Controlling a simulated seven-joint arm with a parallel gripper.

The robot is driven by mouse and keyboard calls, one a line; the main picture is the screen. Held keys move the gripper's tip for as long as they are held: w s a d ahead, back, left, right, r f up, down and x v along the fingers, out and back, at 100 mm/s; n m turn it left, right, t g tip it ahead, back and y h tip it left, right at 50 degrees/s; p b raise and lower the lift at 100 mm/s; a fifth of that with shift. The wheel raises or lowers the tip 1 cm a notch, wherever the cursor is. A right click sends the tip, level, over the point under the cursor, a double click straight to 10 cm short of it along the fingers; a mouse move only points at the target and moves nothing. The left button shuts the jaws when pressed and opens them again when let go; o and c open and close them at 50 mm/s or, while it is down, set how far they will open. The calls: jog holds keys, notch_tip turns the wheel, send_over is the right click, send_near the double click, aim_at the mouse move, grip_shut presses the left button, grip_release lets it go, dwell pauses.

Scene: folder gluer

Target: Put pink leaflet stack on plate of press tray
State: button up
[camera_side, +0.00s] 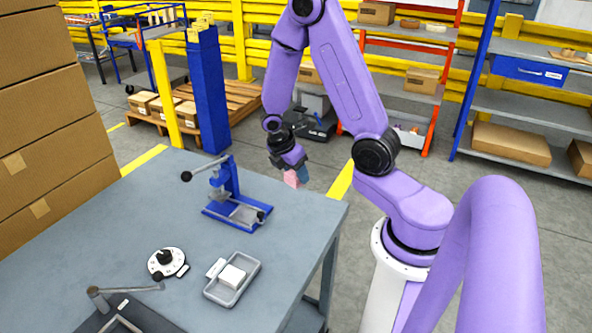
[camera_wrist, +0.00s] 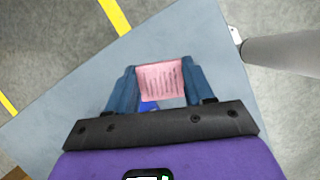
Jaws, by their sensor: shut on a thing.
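My gripper (camera_side: 296,176) is shut on the pink leaflet stack (camera_side: 291,180), held in the air over the far right part of the table. In the wrist view the pink stack (camera_wrist: 161,82), with dark printed lines, sits between the two blue fingers of my gripper (camera_wrist: 162,90). The blue press (camera_side: 232,180) with a lever stands on the table, to the left of and below my gripper in the side view. Its low tray (camera_side: 240,213) with a grey plate is at its foot, apart from the stack. In the wrist view a small blue part (camera_wrist: 149,106) shows behind the stack, mostly hidden.
A grey tray (camera_side: 211,293) with white blocks stands nearer on the table (camera_side: 165,220). A round white dial (camera_side: 167,262) with a black knob is left of it. A dark fixture with a lever (camera_side: 126,314) is at the front. Stacked cartons (camera_side: 50,135) rise at left.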

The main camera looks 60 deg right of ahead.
jog(key=m, duration=0.2)
jog(key=a+m+g+y, duration=0.1)
jog(key=m, duration=0.1)
jog(key=f+m+g, duration=0.1)
jog(key=m, duration=0.1)
jog(key=shift+w+a+m, duration=0.2)
jog(key=shift+a+m, duration=0.05)
jog(key=shift+m, duration=0.15)
jog(key=w+a+m+t+y, duration=0.2)
jog(key=w+a+m+y, duration=0.25)
jog(key=m, duration=0.85)
jog(key=w+a+m+t+y, duration=0.25)
jog(key=w+a+m, duration=0.25)
jog(key=m, duration=0.7)
jog(key=shift+g+y, duration=0.3)
jog(key=shift+g, duration=0.15)
jog(key=shift+w+f, duration=0.15)
jog(key=shift+f, duration=1.55)
jog(key=shift+w+f, duration=0.1)
jog(key=shift+f, duration=1.55)
jog(key=o, duration=1.1)
jog(key=shift+s, duration=0.1)
